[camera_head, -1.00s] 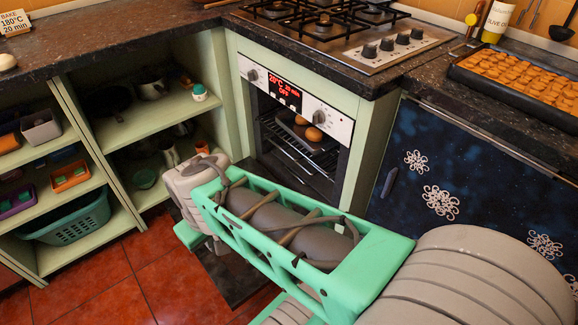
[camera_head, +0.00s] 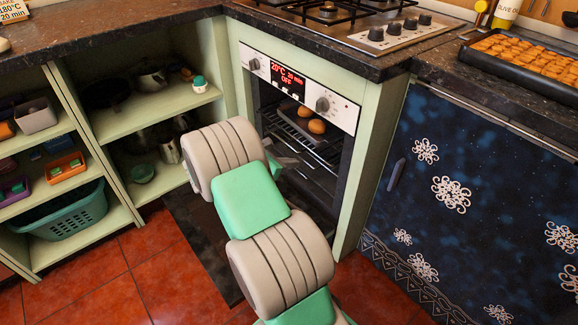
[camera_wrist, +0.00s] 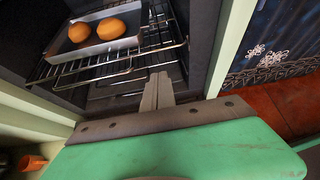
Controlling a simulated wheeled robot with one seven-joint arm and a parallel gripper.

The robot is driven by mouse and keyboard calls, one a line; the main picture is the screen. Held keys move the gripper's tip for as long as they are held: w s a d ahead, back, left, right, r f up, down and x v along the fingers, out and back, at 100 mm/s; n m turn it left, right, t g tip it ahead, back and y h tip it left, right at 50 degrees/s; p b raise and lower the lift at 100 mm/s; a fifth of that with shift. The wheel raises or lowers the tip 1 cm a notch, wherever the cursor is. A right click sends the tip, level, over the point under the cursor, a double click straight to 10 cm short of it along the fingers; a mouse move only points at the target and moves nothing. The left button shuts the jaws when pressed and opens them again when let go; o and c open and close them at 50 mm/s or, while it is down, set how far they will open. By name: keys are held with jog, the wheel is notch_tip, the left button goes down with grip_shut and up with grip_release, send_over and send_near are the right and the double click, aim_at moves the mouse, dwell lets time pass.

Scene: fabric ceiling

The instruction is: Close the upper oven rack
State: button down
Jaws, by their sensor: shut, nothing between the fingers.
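The oven (camera_head: 300,90) has its dark door (camera_head: 205,245) folded down. A wire rack (camera_wrist: 75,72) inside carries a tray (camera_wrist: 115,48) with two round buns (camera_wrist: 100,32). Its front bars reach toward the opening; how far it is pulled out is hard to tell. More rack bars (camera_wrist: 168,45) show beside it. In the wrist view my gripper (camera_wrist: 158,78) is shut and empty, with its tips at the oven opening close to the rack's front bars. I cannot tell whether they touch. In the head view my arm partly hides the gripper and the lower oven opening.
Open shelves (camera_head: 150,118) with pots and a teal basket (camera_head: 65,220) stand left of the oven. A dark blue cabinet (camera_head: 470,200) with a handle stands right. A hob (camera_head: 360,25) and a tray of baked pieces (camera_head: 525,60) sit on the counter above.

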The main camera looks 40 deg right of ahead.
jog(key=d+r+b+x, duration=0.1)
jog(key=b+x, duration=0.2)
jog(key=x, duration=0.6)
jog(key=shift+r+b, duration=0.35)
jog(key=shift+r, duration=0.05)
